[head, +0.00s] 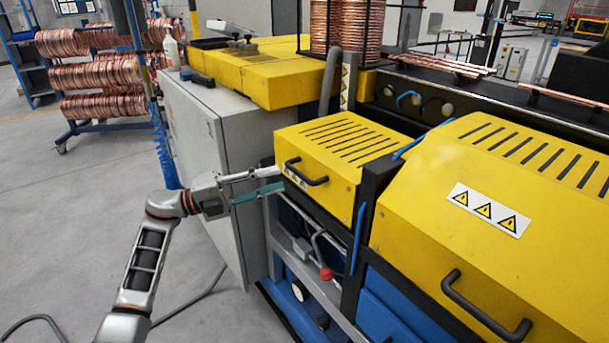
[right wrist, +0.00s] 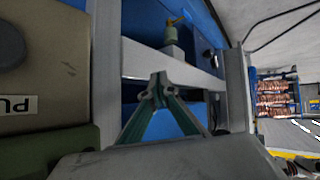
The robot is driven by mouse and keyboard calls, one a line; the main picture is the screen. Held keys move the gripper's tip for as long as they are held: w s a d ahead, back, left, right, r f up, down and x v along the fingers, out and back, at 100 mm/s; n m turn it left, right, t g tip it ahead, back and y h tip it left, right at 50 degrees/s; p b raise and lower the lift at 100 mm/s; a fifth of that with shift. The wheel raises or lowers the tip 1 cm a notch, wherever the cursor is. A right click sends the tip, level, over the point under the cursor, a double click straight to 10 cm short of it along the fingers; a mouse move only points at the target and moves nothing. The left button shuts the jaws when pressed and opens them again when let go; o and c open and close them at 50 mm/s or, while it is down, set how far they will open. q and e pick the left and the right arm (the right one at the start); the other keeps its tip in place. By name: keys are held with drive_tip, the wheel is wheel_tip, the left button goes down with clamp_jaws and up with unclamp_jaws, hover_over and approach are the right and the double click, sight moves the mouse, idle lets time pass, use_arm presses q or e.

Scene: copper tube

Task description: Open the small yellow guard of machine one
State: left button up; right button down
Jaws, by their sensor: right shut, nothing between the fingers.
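The small yellow guard (head: 308,147) of the machine is down, with dark slots in its top. Its black bar handle (head: 306,175) is on the front face. My left gripper (head: 279,178) is at the left end of the guard's front, just left of the handle. Its two fingers are apart, and I see nothing between them; I cannot tell whether the tips touch the guard. My right gripper (right wrist: 156,88) shows only in the right wrist view, its green fingers meeting at the tips, empty, in front of a grey frame (right wrist: 165,66) with blue panels.
A larger yellow guard (head: 425,205) with a black handle stands to the right. A red-knobbed lever (head: 326,273) is below the small guard. A grey cabinet (head: 205,165) stands behind my left gripper. Copper coils (head: 95,75) hang on a rack at the far left. The floor at left is open.

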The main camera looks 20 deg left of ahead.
sight(298, 170)
use_arm(q)
drive_tip(key=x, duration=0.6)
drive_tip(key=shift+w+d+r+p, duration=0.15)
drive_tip(key=shift+d+p, duration=0.15)
drive_tip(key=shift+d, duration=0.05)
drive_tip(key=shift+c, duration=0.2)
clamp_jaws()
